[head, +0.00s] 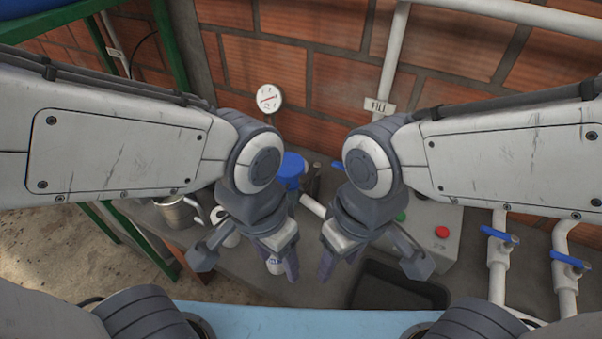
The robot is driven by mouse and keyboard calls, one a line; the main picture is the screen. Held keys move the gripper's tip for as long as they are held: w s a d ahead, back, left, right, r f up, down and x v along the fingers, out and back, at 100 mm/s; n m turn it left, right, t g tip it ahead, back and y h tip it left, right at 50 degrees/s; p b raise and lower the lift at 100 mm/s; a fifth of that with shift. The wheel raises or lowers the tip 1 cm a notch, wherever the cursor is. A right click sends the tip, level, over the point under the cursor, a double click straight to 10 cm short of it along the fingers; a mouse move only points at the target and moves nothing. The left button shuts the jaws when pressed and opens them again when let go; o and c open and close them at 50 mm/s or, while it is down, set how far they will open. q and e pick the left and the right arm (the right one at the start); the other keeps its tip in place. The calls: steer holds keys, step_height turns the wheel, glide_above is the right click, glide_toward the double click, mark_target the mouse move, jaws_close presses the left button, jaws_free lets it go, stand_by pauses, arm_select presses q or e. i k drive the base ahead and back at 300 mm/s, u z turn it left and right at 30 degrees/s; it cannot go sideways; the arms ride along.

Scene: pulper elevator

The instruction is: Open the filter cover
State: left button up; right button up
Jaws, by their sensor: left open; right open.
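A blue cylindrical part (292,168), which looks like the filter cover, stands near the middle of the grey bench. My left arm hides part of it, and I cannot tell whether it is seated or loose. My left gripper (246,264) is open, in front of and below the blue part in the picture, with nothing seen between its fingers. My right gripper (372,265) is open and empty, to the right of the left one, above the bench near a dark tray.
A pressure gauge (268,97) stands behind the blue part. A metal jug (178,212) is at the left. A control box with a red button (442,232), a black tray (398,287) and white pipes with blue valve handles (499,236) are at the right. A brick wall (330,90) closes the back.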

mark_target(292, 167)
steer(key=z, duration=1.95)
steer(key=k, duration=1)
steer(key=u, duration=1.7)
steer(key=i, duration=0.55)
steer(key=u, duration=0.05)
